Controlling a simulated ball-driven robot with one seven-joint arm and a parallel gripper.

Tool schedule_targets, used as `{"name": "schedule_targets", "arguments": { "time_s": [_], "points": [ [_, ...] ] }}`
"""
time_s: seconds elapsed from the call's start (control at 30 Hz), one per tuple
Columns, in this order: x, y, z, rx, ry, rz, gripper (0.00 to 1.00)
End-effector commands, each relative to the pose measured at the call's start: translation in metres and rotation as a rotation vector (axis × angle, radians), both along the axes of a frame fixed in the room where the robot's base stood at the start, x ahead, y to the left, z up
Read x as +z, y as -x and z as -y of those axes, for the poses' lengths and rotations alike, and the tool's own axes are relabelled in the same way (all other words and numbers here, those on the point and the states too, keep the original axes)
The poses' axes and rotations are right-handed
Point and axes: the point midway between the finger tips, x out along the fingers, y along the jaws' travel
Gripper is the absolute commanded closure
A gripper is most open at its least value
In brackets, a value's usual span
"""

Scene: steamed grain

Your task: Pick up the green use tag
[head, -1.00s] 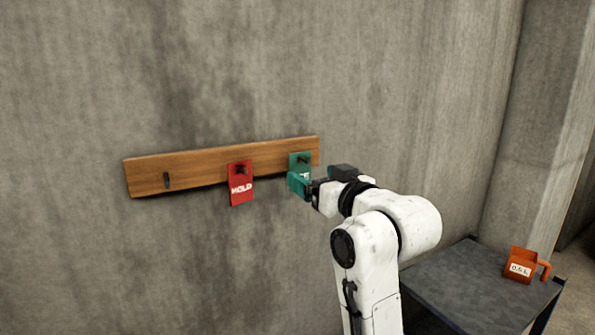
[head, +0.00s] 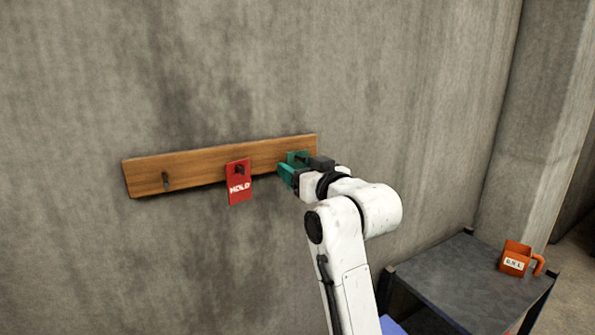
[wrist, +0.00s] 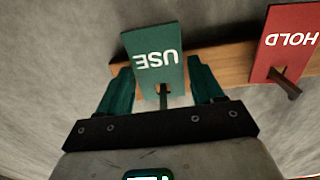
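The green tag (head: 298,157), lettered USE, hangs on a dark peg at the right end of a wooden rail. In the wrist view the green tag (wrist: 153,58) appears upside down, with its peg in front of it. My gripper (head: 287,175) is at the tag, and its teal fingers partly hide the tag in the head view. In the wrist view my gripper (wrist: 160,85) is open, with one finger at each side edge of the tag. A narrow gap shows at the right finger; contact at the left finger is unclear.
A red HOLD tag (head: 239,184) hangs on the rail (head: 205,165) left of the green one; it also shows in the wrist view (wrist: 288,42). An empty peg (head: 166,180) is at the rail's left.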

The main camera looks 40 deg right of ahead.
Motion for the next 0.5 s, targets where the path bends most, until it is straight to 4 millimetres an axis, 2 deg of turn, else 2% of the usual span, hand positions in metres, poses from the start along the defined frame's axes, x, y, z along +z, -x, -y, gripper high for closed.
{"name": "schedule_targets", "arguments": {
  "time_s": [0.07, 0.4, 0.5],
  "points": [
    [-0.0001, 0.0001, 0.0, 0.0, 0.0, 0.0, 0.42],
    [-0.0001, 0.0002, -0.0001, 0.0, 0.0, 0.0, 0.74],
    [0.0, 0.0002, -0.0001, 0.0, 0.0, 0.0, 0.74]
  ]
}}
